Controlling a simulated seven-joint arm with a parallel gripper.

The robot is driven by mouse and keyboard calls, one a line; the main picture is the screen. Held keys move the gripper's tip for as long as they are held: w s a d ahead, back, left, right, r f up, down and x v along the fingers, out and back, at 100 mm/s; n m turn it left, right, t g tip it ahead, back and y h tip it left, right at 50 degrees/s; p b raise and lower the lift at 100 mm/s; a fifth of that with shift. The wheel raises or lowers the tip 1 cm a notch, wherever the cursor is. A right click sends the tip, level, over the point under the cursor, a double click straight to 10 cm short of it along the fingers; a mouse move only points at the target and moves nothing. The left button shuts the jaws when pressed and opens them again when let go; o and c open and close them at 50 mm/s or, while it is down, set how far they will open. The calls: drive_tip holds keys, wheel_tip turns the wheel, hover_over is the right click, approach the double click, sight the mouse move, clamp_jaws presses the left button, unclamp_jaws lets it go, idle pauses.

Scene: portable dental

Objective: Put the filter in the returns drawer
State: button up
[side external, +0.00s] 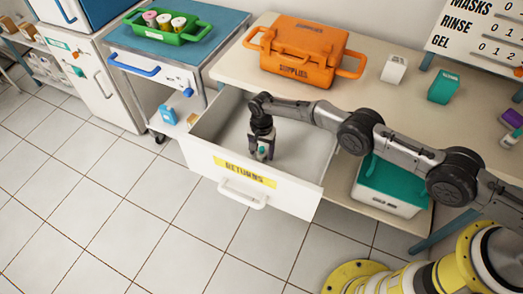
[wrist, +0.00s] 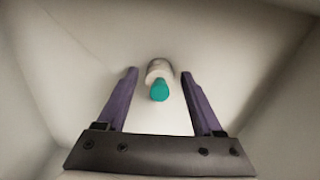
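The returns drawer (side external: 235,179) is pulled open, with a yellow RETURNS label and a white handle on its front. My gripper (side external: 262,153) points down inside it. In the wrist view my gripper (wrist: 161,76) has its two purple fingers apart. The filter, a small white cylinder with a teal end (wrist: 160,83), is between or just beyond the fingertips, with a gap on each side. In the side view only a bit of teal of the filter (side external: 262,151) shows between the fingers. I cannot tell whether it touches the drawer floor.
The drawer walls stand close around my gripper. On the counter (side external: 365,95) are an orange supplies case (side external: 303,55), a white box (side external: 394,69) and a teal box (side external: 443,87). A teal-lidded bin (side external: 390,190) is right of the drawer. A cart (side external: 185,55) with a green tray (side external: 170,28) stands left.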

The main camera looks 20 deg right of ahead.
sight(262, 149)
drive_tip(key=shift+r, duration=0.1)
wheel_tip(262, 149, up, 12)
idle(0.8)
drive_tip(key=shift+r, duration=0.1)
